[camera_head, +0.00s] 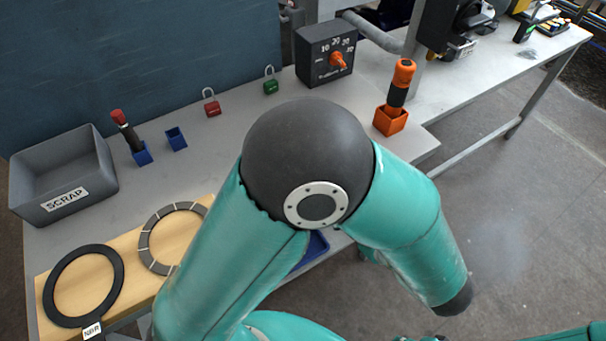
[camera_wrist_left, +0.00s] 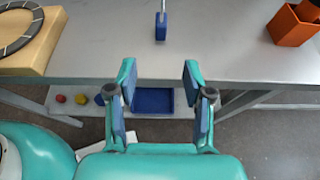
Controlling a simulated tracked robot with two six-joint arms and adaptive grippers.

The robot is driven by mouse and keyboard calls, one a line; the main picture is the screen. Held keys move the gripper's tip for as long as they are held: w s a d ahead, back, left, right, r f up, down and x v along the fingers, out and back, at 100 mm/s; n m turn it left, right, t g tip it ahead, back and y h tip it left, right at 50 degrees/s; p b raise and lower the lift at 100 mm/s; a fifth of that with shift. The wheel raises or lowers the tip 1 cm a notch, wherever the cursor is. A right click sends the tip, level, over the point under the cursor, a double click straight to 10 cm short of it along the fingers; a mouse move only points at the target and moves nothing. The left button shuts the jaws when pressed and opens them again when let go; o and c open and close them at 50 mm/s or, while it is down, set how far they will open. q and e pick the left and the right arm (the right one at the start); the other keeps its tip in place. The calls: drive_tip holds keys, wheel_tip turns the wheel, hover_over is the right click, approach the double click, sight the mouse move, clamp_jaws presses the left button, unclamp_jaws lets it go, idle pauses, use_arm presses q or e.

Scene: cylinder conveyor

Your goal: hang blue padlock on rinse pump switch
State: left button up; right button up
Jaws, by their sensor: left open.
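A blue padlock (camera_wrist_left: 161,27) stands upright on the grey table in the left wrist view, its pale shackle pointing away from me. My left gripper (camera_wrist_left: 160,72) is open and empty; in the picture the padlock lies above the gap between its fingers, apart from them. In the head view my arm's dark elbow covers the middle of the table, and neither the blue padlock nor the left gripper shows. A black box with an orange dial (camera_head: 338,62) stands at the back; its small label is unreadable, so I cannot tell whether it is the rinse pump switch. My right gripper is out of view.
A red padlock (camera_head: 211,106) and green padlock (camera_head: 271,84) stand along the back. An orange holder (camera_head: 389,122) with a tool is at right. A grey scrap bin (camera_head: 62,196) and wooden board (camera_head: 131,246) are at left. A blue tray (camera_wrist_left: 152,101) lies below the table edge.

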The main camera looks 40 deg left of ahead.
use_arm(q)
drive_tip(key=x, duration=1.1)
drive_tip(key=shift+w+r+p, duration=0.1)
drive_tip(key=shift+r+p, duration=0.1)
drive_tip(key=shift+p, duration=0.15)
drive_tip(key=shift+p+x, duration=0.5)
drive_tip(key=shift+x, duration=2.3)
drive_tip(key=shift+d+f, duration=0.1)
drive_tip(key=shift+f, duration=0.05)
clamp_jaws()
